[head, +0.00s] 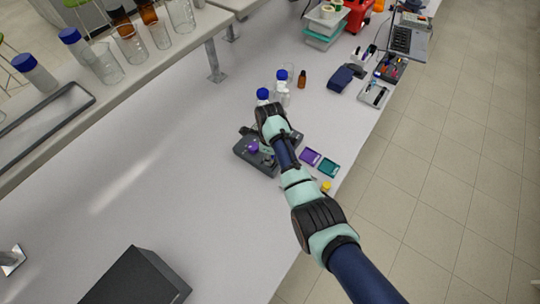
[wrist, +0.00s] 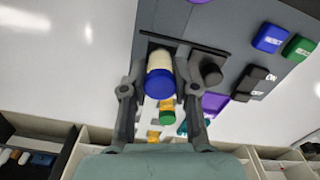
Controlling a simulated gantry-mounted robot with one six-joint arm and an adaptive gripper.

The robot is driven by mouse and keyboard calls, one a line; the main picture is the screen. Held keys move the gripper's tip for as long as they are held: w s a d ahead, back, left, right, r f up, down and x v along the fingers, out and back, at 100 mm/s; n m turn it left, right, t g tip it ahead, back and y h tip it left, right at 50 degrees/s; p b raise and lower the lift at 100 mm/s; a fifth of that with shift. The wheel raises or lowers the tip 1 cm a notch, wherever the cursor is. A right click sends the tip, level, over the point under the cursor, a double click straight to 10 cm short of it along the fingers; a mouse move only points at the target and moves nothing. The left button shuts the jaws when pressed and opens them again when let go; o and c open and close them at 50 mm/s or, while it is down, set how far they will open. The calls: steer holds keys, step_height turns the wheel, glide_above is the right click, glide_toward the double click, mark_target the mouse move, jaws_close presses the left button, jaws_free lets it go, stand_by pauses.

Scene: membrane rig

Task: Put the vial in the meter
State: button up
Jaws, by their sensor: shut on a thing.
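The vial (wrist: 160,62) has a pale cream body and a blue cap facing the wrist camera. My gripper (wrist: 161,68) is shut on it, with one dark finger on each side. The meter (head: 243,152) is a dark grey box on the bench below my arm. In the wrist view its grey top (wrist: 234,50) carries blue, green and black buttons, and a dark bar lies just past the vial. The vial's far end is hidden, so I cannot tell whether it is in the meter's well. The head view hides the fingertips behind my wrist.
Blue-capped bottles (head: 282,75) and a brown bottle (head: 302,79) stand behind the meter. A purple tray (head: 310,157) and a teal tray (head: 329,168) lie to its right. A black box (head: 135,278) sits at the front left. The bench left of the meter is clear.

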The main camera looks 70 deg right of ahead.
steer(key=shift+f+b, duration=0.45)
steer(key=shift+f, duration=0.35)
stand_by(0.6)
steer(key=o, duration=1.1)
steer(key=shift+o, duration=0.5)
steer(key=shift+r, duration=0.15)
step_height(320, 180, up, 6)
steer(key=p, duration=0.6)
